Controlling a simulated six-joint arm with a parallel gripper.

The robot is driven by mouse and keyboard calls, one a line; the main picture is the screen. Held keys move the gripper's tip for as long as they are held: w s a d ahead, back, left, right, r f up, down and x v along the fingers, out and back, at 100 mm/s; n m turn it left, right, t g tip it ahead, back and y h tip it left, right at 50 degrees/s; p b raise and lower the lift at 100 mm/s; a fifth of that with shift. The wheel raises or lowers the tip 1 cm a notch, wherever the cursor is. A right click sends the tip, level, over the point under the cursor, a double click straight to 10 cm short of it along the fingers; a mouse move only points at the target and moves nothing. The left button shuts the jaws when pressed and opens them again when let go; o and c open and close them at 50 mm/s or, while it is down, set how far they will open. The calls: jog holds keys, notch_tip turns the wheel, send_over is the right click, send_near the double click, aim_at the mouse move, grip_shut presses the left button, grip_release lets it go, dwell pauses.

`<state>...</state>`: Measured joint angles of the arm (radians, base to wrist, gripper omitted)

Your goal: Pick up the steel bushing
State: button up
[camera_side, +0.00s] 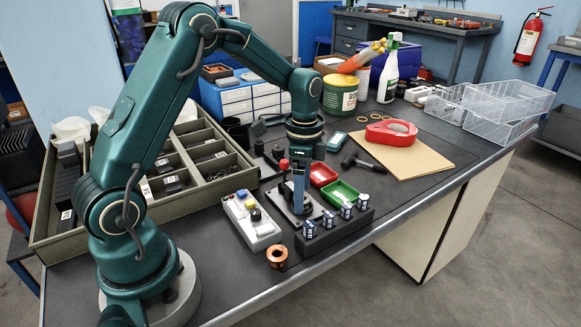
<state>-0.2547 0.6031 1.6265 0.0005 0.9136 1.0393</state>
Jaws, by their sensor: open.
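My gripper (299,208) points straight down over a dark metal plate (284,193) near the middle of the bench. Its fingers are small in this view, and I see nothing held between them. I cannot clearly make out a steel bushing; the gripper hides part of the plate, and small parts there are hard to tell apart. A copper-coloured ring-shaped piece (277,258) sits on the bench near the front edge, apart from the gripper, to its lower left.
A black block (336,232) with several small labelled cylinders stands just right of the gripper. A grey control box (252,222) with buttons is at its left. A red dish (322,175) and a green dish (340,192) lie close behind. A large compartment tray (222,192) fills the left.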

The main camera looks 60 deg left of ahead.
jog(key=shift+f, duration=0.4)
grip_shut()
jog(key=shift+r, duration=0.2)
notch_tip(320, 180, up, 4)
jog(key=shift+a+r, duration=0.1)
jog(key=s+a+r, duration=0.6)
jog(key=s+a, duration=0.1)
jog(key=a, duration=0.2)
jog(key=shift+s+r, duration=0.15)
jog(key=shift+r, duration=0.1)
